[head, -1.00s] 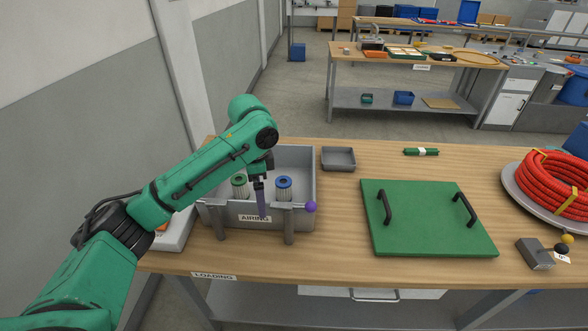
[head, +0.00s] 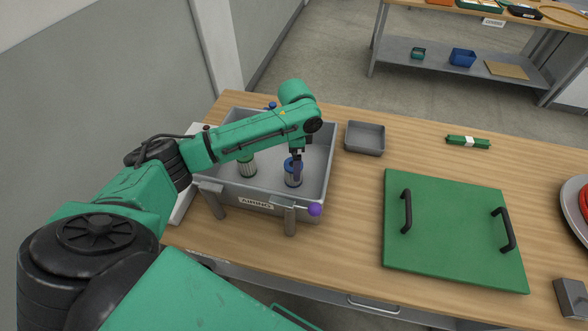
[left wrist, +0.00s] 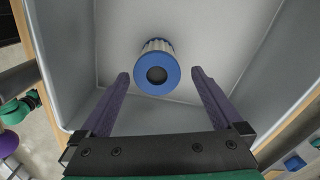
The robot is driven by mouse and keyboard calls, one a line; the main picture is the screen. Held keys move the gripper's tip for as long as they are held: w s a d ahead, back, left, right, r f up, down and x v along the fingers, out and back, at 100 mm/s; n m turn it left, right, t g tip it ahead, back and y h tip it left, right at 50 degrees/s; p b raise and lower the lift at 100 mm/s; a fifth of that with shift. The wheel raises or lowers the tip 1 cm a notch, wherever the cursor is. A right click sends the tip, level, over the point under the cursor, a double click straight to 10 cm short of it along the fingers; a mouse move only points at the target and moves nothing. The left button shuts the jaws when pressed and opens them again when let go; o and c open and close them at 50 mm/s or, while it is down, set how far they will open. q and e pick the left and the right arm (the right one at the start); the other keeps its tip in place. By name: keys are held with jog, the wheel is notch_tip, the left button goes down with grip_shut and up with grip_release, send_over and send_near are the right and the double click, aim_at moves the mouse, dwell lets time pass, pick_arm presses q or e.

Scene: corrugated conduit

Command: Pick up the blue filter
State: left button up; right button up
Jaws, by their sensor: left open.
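The blue filter (head: 289,179), a pale pleated cylinder with a blue ring end, stands upright in the grey box labelled AIRING (head: 325,180). It also shows in the left wrist view (left wrist: 157,74), its blue end with a dark round hole facing the camera. My left gripper (head: 297,178) is open, purple fingers pointing down into the box at the filter. In the left wrist view the fingers (left wrist: 160,74) are on either side of the filter's near edge, with visible gaps; nothing is held. In the head view a finger hides part of the filter. My right gripper is not in view.
A green-ended filter (head: 247,165) stands in the same box, left of the blue one, partly under my forearm. A purple knob (head: 315,209) sticks out at the box front. A small grey tray (head: 365,138) and green lidded panel with handles (head: 450,225) lie to the right.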

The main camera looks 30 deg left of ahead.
pick_arm(q)
jog(key=f+p, duration=0.1)
jog(key=f, duration=0.3)
jog(key=shift+s+f, duration=0.15)
jog(key=shift+s, duration=0.05)
jog(key=shift+f, duration=0.1)
jog(key=shift+c, duration=1.2)
jog(key=c, duration=1.2)
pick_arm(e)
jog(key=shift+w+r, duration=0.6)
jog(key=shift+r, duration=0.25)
